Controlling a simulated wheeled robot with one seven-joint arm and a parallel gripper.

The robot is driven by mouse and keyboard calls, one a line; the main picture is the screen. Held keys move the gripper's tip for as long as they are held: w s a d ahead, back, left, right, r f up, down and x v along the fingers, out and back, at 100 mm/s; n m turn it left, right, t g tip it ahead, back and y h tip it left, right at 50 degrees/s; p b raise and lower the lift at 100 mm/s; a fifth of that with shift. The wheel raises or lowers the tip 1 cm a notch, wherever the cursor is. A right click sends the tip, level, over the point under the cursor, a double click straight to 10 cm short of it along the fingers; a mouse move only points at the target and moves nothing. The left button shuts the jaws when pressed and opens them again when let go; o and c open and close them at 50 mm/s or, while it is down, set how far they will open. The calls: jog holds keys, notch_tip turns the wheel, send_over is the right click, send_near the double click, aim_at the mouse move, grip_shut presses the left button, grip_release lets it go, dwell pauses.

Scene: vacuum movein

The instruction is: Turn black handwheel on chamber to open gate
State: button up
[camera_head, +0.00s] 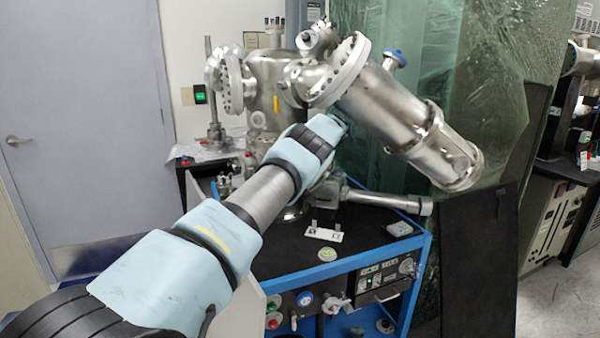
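The steel vacuum chamber (265,78) stands upright on the blue-framed cart, with flanged ports around it. A wide steel tube (385,108) slopes from its upper right down to the right. My light blue and grey arm reaches from the lower left to the chamber's front. The arm's end lies in front of the chamber, just below the sloping tube. My gripper's fingers are hidden beyond the wrist, so whether they touch anything cannot be told. I cannot make out a black handwheel on the chamber; the arm covers part of the chamber's front.
The cart's black top (370,235) carries a horizontal steel tube (385,199) and small parts. Its front has gauges, knobs and a control panel (380,280). A dark panel (478,265) leans at the right. A grey door (85,130) is at the left. Floor shows at the lower right.

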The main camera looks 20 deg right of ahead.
jog(key=o, duration=1.4)
jog(key=shift+f+b, duration=0.15)
jog(key=shift+b, duration=0.35)
